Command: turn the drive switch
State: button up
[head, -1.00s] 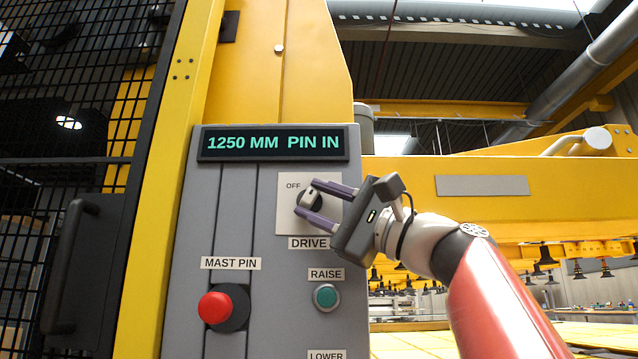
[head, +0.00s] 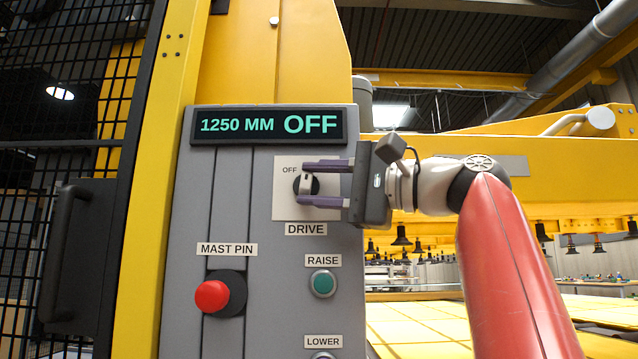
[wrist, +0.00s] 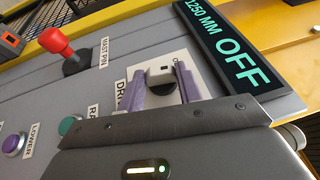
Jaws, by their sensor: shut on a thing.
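The drive switch (head: 305,184) is a dark round knob with a light grey handle on a pale plate (head: 284,213) marked OFF and DRIVE. The handle stands close to upright. My gripper (head: 304,183) has its two purple fingers above and below the handle, shut on it. In the wrist view the drive switch (wrist: 161,76) sits between the purple fingers, its dark knob partly hidden by them. The display (head: 268,126) above reads 1250 MM OFF, and it also shows in the wrist view (wrist: 232,48).
The red MAST PIN knob (head: 212,296) sticks out at lower left. The green RAISE button (head: 323,283) is below the switch, with the LOWER label (head: 323,341) under it. A black mesh guard (head: 70,150) stands at left. Suction cups hang from the yellow beam behind.

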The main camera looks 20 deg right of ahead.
jog(key=shift+w, duration=0.1)
dwell(0.5)
jog(key=o, duration=1)
jog(key=shift+v, duration=3.95)
jog(key=shift+c, duration=0.6)
